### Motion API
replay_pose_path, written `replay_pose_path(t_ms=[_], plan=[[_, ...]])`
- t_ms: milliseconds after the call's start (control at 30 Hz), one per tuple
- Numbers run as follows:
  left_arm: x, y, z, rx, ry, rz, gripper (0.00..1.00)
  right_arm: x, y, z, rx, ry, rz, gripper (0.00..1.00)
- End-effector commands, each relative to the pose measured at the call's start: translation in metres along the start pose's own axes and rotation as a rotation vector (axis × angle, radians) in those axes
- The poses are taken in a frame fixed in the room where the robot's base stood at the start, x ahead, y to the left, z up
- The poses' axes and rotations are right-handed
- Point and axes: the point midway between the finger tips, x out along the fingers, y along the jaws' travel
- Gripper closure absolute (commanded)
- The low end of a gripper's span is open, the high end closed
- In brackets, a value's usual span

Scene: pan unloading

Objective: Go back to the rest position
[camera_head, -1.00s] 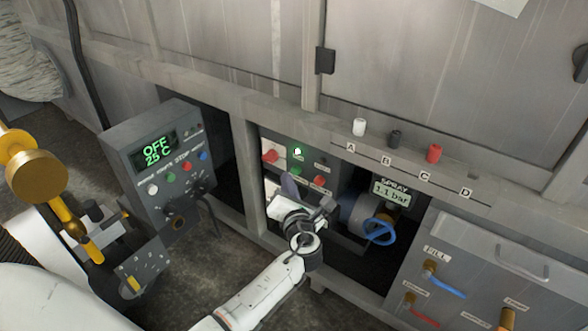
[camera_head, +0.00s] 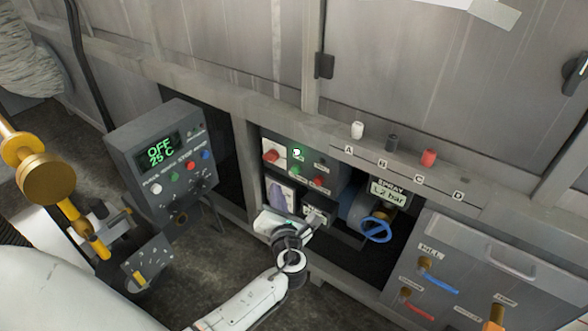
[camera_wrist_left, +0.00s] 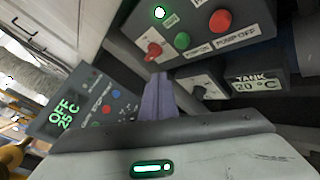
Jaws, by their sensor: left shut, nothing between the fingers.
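My left gripper (camera_head: 277,192) is in front of the control panel in the middle of the head view. Its slim purple-grey fingers are shut with nothing between them. They also show in the left wrist view (camera_wrist_left: 158,98), pointing up toward the panel and apart from the red knob. The control panel (camera_head: 326,165) has a lit green lamp (camera_head: 297,152), a red knob (camera_head: 270,156) and green and red buttons. In the wrist view the tank display (camera_wrist_left: 254,85) reads 20 °C. My right gripper is not in view.
A grey control box (camera_head: 150,150) reading OFF 25 C stands left. A blue handwheel (camera_head: 376,230) sits right of my gripper, below the spray display (camera_head: 389,191). A metal frame beam (camera_head: 210,98) runs above. Open floor (camera_head: 215,270) lies below left.

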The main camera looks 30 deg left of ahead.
Motion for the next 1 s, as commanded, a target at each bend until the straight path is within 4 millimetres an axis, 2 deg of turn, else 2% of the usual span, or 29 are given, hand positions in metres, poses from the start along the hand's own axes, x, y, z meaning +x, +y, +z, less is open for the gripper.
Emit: replay_pose_path(t_ms=[633, 733, 867, 1000], plan=[[0.0, 0.0, 0.0, 0.001, 0.0, 0.0, 1.0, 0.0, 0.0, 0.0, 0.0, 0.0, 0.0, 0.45], [-0.002, 0.002, -0.004, -0.041, 0.014, 0.0, 1.0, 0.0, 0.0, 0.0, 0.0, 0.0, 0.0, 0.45], [-0.014, 0.014, -0.027, -0.306, 0.105, 0.01, 1.0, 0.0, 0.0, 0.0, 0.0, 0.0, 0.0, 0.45], [-0.046, 0.032, -0.069, -0.845, 0.301, 0.062, 1.0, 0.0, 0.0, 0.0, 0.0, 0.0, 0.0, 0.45]])
